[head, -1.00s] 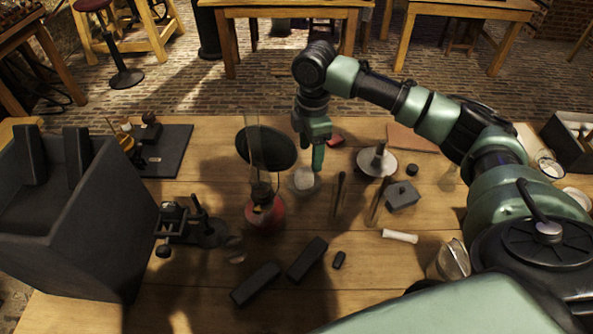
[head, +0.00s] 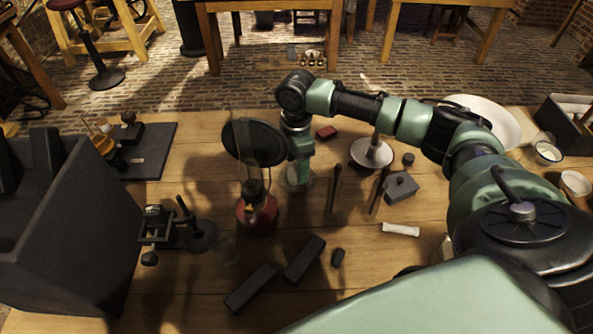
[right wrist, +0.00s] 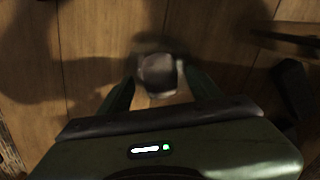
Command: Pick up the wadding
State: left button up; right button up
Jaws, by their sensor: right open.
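A pale, whitish lump that looks like the wadding (right wrist: 158,72) shows blurred in the right wrist view, between and just beyond the fingertips. My right gripper (head: 299,178) points down over the table, right of the red-based lamp. In the right wrist view its fingers (right wrist: 159,86) are apart on either side of the lump, with no clear contact. In the head view the gripper largely hides the lump, and a clear glass rim seems to surround that spot. My left gripper is not in view.
The lamp with a red base (head: 257,214) and a dark round disc (head: 254,142) stand close on the left. Upright dark rods (head: 335,188), a metal stand (head: 371,153) and a grey box (head: 401,188) are to the right. Dark blocks (head: 304,259) and a white roll (head: 400,229) lie nearer.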

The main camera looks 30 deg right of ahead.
jog(key=shift+f, duration=0.55)
grip_shut()
jog(key=shift+r, duration=0.1)
notch_tip(320, 180, up, 20)
jog(key=shift+b, duration=0.4)
